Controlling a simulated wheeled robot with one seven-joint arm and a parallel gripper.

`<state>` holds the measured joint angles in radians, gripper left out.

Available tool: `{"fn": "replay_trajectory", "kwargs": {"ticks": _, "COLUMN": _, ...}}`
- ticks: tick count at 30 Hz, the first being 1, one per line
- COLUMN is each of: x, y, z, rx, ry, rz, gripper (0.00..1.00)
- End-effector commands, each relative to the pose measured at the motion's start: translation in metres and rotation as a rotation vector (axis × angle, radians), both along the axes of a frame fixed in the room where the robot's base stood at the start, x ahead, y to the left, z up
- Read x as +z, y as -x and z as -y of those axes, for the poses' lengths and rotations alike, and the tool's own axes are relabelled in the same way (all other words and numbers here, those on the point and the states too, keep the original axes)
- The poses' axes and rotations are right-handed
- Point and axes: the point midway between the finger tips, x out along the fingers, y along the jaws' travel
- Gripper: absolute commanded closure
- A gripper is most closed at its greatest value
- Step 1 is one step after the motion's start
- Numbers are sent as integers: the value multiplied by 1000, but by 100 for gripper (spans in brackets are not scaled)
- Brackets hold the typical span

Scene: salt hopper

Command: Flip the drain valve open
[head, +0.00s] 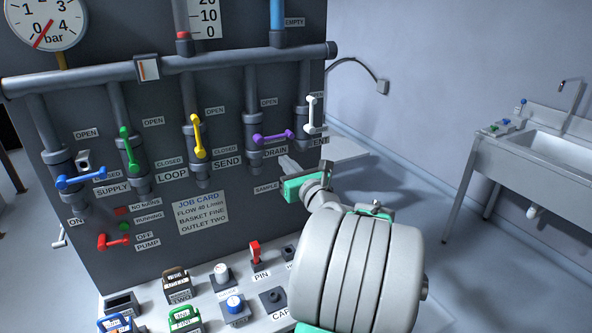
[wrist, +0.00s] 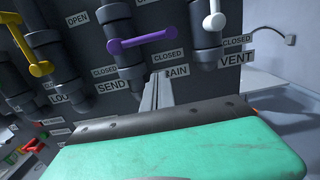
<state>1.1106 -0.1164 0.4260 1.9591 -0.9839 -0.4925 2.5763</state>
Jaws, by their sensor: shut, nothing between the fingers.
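The drain valve has a purple handle (head: 273,138) on a vertical grey pipe, with the DRAIN label below it and OPEN above it. The handle lies roughly level across the pipe. In the wrist view the purple handle (wrist: 142,40) is above my fingers, with a CLOSED label near its right end. My gripper (head: 287,164) is shut and empty, below and slightly right of the handle, apart from it. In the wrist view its thin fingers (wrist: 156,92) point at the panel and partly cover the DRAIN label.
Beside it are the upright yellow SEND handle (head: 198,136) and upright white VENT handle (head: 311,115). Further left are the green LOOP handle (head: 128,149) and level blue SUPPLY handle (head: 82,178). A ledge with blocks and a red pin (head: 255,254) lies below. A sink (head: 548,148) stands right.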

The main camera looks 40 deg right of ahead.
Motion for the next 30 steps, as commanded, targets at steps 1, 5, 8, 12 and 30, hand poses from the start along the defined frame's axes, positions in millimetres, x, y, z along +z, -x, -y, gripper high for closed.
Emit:
{"fn": "replay_trajectory", "kwargs": {"ticks": 1, "x": 6, "y": -9, "z": 1, "rx": 4, "ry": 0, "rz": 1, "gripper": 100}}
{"fn": "replay_trajectory", "kwargs": {"ticks": 5, "x": 30, "y": -10, "z": 3, "rx": 0, "ry": 2, "rz": 1, "gripper": 100}}
{"fn": "replay_trajectory", "kwargs": {"ticks": 8, "x": 38, "y": -12, "z": 4, "rx": -1, "ry": 1, "rz": 1, "gripper": 100}}
{"fn": "replay_trajectory", "kwargs": {"ticks": 12, "x": 40, "y": -12, "z": 4, "rx": -1, "ry": 1, "rz": 0, "gripper": 100}}
{"fn": "replay_trajectory", "kwargs": {"ticks": 30, "x": 42, "y": -5, "z": 15, "rx": -20, "ry": 97, "rz": -29, "gripper": 100}}
